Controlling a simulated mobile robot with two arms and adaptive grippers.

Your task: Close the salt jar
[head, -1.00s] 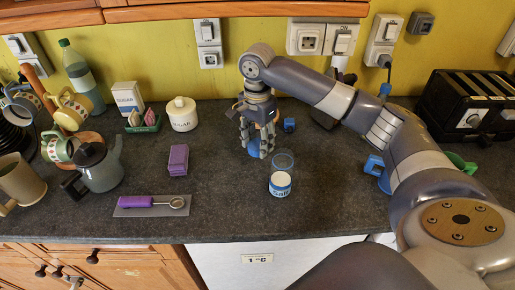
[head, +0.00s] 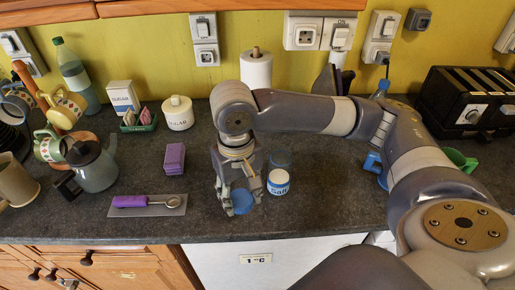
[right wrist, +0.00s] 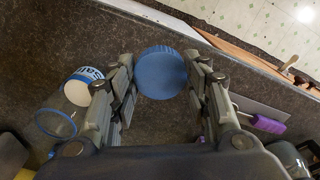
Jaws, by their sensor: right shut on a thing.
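The salt jar (head: 279,184) stands upright on the dark counter, a clear glass jar with a blue rim and a white salt label low down. Its top is open. It also shows at the left of the right wrist view (right wrist: 62,113). My right gripper (head: 238,194) is shut on a round blue lid (head: 243,202), left of the jar and apart from it. In the right wrist view the lid (right wrist: 161,72) sits between the fingertips. My left gripper is not in view.
A purple stack (head: 174,158) and a purple-handled strainer (head: 150,201) lie to the left. A sugar pot (head: 178,115), paper roll (head: 257,70) and blue mug (head: 374,164) stand around. A black toaster (head: 465,100) is at the right.

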